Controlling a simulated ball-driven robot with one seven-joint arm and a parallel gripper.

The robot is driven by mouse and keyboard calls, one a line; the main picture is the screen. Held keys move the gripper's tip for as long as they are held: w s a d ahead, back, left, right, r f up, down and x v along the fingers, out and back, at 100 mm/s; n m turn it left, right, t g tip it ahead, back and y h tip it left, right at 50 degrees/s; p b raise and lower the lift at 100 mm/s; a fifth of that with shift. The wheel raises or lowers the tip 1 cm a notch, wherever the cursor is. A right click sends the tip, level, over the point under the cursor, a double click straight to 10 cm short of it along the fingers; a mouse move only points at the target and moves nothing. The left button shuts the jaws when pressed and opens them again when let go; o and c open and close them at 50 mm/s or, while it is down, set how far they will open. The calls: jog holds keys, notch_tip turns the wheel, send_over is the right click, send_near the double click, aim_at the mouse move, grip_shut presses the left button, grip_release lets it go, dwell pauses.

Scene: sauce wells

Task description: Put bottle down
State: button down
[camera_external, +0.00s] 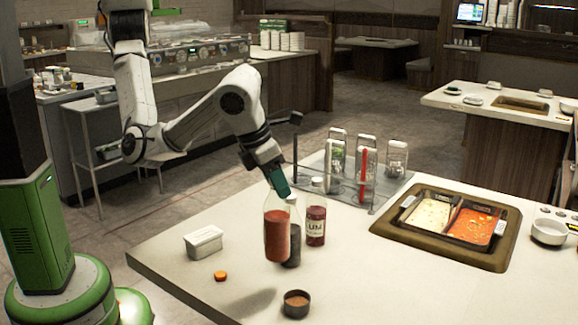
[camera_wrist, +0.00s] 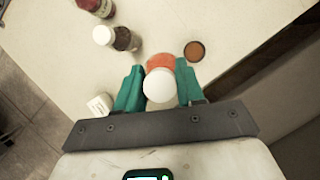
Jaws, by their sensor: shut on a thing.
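A bottle of red-orange sauce (camera_external: 277,236) hangs upright from my gripper (camera_external: 278,183) above the near side of the white counter. Its shadow lies on the counter to the lower left, apart from it. In the wrist view, its white cap (camera_wrist: 159,85) sits between the two teal fingers of my gripper (camera_wrist: 160,88), which are shut on it. The cap is mostly hidden by the fingers in the external view.
A dark bottle (camera_external: 293,240) and a labelled red bottle (camera_external: 316,225) stand close behind. A small brown-filled bowl (camera_external: 296,303), an orange disc (camera_external: 220,276) and a white lidded box (camera_external: 204,242) stand nearby. A rack of jars (camera_external: 340,185) is farther back.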

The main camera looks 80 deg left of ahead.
jog(key=s+a+r+p, duration=0.3)
jog(key=s+a+p, duration=0.45)
jog(key=s, duration=0.85)
jog(key=w+d+f+b, duration=0.5)
jog(key=w+f+b, duration=0.3)
jog(key=w+f, duration=0.4)
jog(key=shift+d+f+n, duration=0.15)
jog(key=shift+f+n, duration=0.15)
dwell(0.5)
jog(key=shift+w, duration=0.1)
